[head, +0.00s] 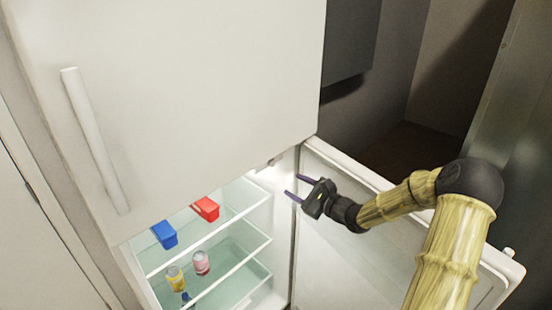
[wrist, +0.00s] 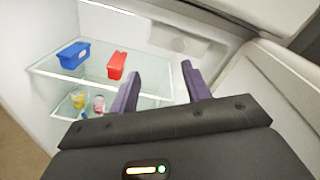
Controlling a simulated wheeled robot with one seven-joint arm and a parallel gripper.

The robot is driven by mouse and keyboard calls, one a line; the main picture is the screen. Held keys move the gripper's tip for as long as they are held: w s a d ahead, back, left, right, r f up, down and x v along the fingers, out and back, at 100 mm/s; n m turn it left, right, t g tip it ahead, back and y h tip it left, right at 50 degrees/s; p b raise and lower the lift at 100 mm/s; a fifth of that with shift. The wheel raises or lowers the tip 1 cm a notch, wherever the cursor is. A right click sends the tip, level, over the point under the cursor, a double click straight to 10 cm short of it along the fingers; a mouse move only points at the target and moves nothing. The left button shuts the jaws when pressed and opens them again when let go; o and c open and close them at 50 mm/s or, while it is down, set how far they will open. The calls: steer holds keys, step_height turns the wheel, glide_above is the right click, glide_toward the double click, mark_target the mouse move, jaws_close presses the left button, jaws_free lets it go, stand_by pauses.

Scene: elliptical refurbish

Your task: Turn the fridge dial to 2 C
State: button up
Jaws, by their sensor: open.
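The white fridge (head: 190,90) has its lower door (head: 335,255) swung open to the right. In the wrist view a pale round dial (wrist: 179,44) shows on a white housing at the top of the inner wall. Its marks are too small to read. In the head view the top corner of the opening shows a small grey part (head: 275,160), which may be the dial. My gripper (head: 293,186) is open and empty at the right side of the opening, its purple fingers pointing left into it. In the wrist view its fingertips (wrist: 160,75) appear below the dial, apart from it.
Glass shelves hold a blue box (head: 164,235), a red box (head: 206,208), a yellow can (head: 175,278) and a pink can (head: 201,262). The closed upper door with its handle (head: 95,140) overhangs the opening. The open door stands close beside my arm.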

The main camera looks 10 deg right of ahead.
mark_target(273, 164)
steer(key=shift+w+d+f+m+t+h+b, duration=0.1)
steer(key=shift+w+d+m+t+h+b, duration=0.35)
steer(key=shift+w+d+m+t, duration=0.45)
steer(key=shift+w+d, duration=0.15)
steer(key=shift+d, duration=0.05)
steer(key=p+x, duration=0.3)
steer(key=x, duration=0.9)
steer(key=shift+a+f, duration=0.1)
steer(key=shift+f, duration=0.1)
steer(key=shift+c, duration=0.2)
steer(key=c, duration=1)
